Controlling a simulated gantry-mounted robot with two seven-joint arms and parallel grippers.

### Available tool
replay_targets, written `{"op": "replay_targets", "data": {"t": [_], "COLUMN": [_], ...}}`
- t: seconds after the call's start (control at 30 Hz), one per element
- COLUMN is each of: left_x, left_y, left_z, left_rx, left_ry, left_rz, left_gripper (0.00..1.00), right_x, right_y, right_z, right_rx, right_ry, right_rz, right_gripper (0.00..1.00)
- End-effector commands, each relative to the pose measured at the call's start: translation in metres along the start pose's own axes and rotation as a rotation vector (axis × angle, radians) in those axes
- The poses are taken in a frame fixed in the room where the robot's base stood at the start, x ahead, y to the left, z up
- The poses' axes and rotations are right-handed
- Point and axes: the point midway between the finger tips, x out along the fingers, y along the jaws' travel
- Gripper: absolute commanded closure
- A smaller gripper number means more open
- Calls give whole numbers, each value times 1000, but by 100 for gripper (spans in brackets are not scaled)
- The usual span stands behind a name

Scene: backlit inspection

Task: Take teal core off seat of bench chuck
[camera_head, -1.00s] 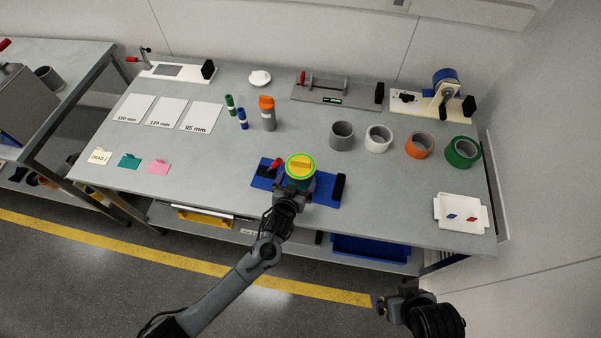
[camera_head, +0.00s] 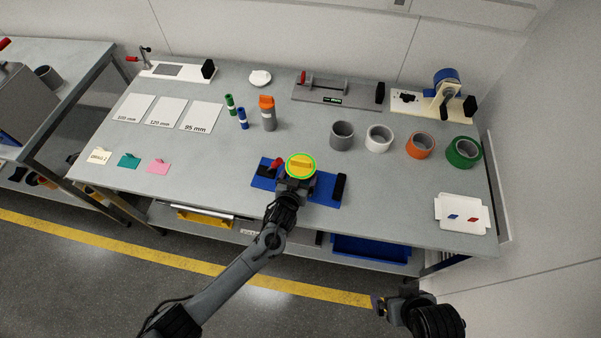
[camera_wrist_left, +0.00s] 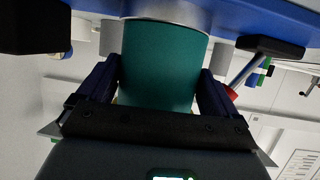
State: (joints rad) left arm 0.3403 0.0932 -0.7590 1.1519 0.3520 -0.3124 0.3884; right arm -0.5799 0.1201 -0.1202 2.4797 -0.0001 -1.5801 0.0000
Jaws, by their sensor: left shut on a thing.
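The blue bench chuck (camera_head: 326,190) sits near the front edge of the table, with a red-tipped lever (camera_head: 277,163) at its left. A yellow cap with a bright green rim (camera_head: 301,165) shows above it. In the left wrist view, which looks upside down, the teal core (camera_wrist_left: 163,65) meets the silver seat (camera_wrist_left: 165,11) of the chuck; whether any gap exists cannot be told. My left gripper (camera_head: 297,184) has its fingers on both sides of the core and is shut on it. My right gripper (camera_head: 381,303) hangs off the table's front; its jaws are unclear.
Grey (camera_head: 342,135), white (camera_head: 379,138), orange (camera_head: 420,145) and green (camera_head: 463,152) rings stand behind and right. An orange-topped grey cylinder (camera_head: 268,114) stands behind left. A white tray (camera_head: 461,213) is at the right.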

Motion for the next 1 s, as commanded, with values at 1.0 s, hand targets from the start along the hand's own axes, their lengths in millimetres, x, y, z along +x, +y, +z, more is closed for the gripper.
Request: {"op": "replay_targets", "data": {"t": [1.0], "left_x": [-36], "left_y": [41], "left_z": [-57], "left_rx": [-3], "left_ry": [2], "left_rz": [4], "left_gripper": [44], "right_x": [-6], "right_y": [0], "right_z": [-2], "right_rx": [0], "right_ry": [0], "right_rz": [0], "right_gripper": [0]}}
